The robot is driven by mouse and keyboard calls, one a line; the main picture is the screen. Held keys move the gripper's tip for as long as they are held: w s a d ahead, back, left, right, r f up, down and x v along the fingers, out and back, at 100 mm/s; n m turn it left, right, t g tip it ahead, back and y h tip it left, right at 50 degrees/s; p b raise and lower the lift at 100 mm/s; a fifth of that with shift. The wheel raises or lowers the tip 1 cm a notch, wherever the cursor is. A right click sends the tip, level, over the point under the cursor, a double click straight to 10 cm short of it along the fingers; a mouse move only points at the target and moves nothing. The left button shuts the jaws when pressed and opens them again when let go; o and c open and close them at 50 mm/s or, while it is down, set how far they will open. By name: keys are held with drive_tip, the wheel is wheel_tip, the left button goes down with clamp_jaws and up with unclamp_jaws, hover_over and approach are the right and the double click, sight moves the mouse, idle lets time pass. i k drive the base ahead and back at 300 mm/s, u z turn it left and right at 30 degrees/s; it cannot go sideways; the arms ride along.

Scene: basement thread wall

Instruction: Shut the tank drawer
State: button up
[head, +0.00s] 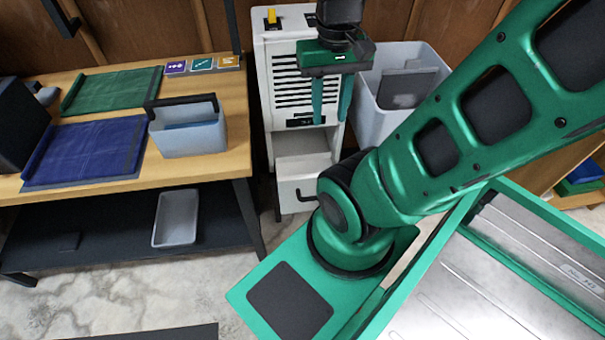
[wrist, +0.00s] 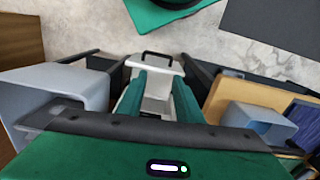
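The tank drawer (head: 297,188) is the white drawer low in the front of a white vented machine (head: 299,88). It is pulled out, with its open top showing and a dark handle on its front. In the wrist view the drawer (wrist: 154,68) and its dark handle (wrist: 157,55) lie beyond my fingertips. My gripper (head: 331,116) points down in front of the machine, above the drawer. Its two green fingers are apart with nothing between them; it also shows in the wrist view (wrist: 159,80). My arm hides the drawer's right side in the head view.
A grey bin (head: 377,112) stands right of the machine. On the left, a wooden table (head: 212,165) bears a green mat (head: 110,90), a blue mat (head: 85,150) and a pale handled container (head: 190,137). A grey tray (head: 176,218) sits on the shelf below. Floor is bare in front.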

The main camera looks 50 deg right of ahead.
sight(297, 176)
drive_tip(key=u, duration=0.85)
drive_tip(key=k, duration=1.6)
drive_tip(key=z, duration=0.9)
drive_tip(key=i, duration=1)
drive_tip(key=u, duration=0.05)
